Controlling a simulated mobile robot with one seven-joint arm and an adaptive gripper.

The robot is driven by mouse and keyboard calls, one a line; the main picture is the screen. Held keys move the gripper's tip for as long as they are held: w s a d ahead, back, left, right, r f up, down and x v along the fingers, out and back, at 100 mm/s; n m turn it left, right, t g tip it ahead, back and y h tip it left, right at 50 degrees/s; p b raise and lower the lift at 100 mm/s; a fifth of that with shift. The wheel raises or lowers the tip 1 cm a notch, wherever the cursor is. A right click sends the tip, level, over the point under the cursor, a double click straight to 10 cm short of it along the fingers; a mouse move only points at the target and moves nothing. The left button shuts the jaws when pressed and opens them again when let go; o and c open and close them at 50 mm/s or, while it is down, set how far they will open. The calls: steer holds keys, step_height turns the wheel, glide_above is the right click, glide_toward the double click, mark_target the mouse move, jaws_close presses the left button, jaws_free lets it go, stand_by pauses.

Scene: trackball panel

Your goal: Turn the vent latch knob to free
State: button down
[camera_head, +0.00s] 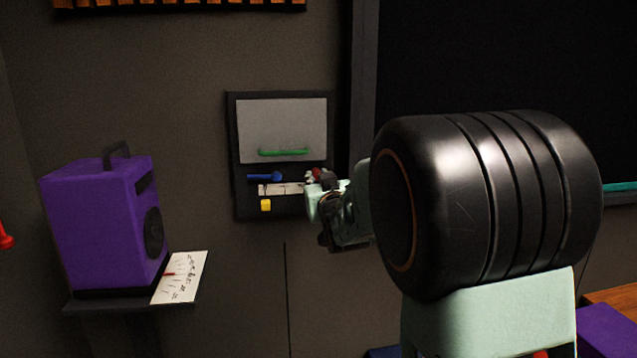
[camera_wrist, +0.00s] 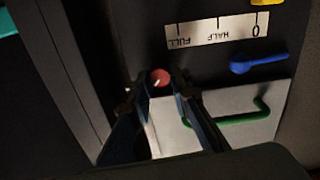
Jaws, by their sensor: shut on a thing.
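A small round red knob (camera_wrist: 160,78) with a pale mark on its face sits on a dark wall panel (camera_head: 240,195). I take it for the vent latch knob. My gripper (camera_wrist: 161,84) has one finger on each side of the knob and is shut on it. In the head view my gripper (camera_head: 318,182) reaches the panel's right side from the right, and only a bit of the red knob (camera_head: 316,173) shows. I see no label beside the knob telling which way is free.
The panel carries a grey flap (camera_head: 285,122) with a green handle (camera_head: 284,152), a blue lever (camera_head: 264,177), a white scale strip (camera_wrist: 217,30) marked FULL, HALF and 0, and a yellow button (camera_head: 266,205). A purple speaker (camera_head: 88,225) stands on a shelf at left.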

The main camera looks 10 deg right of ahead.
steer(key=n+b, duration=0.4)
steer(key=shift+f, duration=0.25)
steer(key=n+b, duration=0.4)
steer(key=shift+n, duration=0.4)
steer(key=n+b, duration=0.3)
steer(key=n, duration=0.1)
steer(key=shift+a, duration=0.1)
steer(key=shift+r+n+b, duration=0.1)
steer(key=shift+n+b, duration=1.4)
steer(key=shift+n, duration=0.4)
steer(key=shift+r, duration=0.1)
steer(key=c, duration=1.8)
jaws_free()
steer(key=shift+o, duration=0.2)
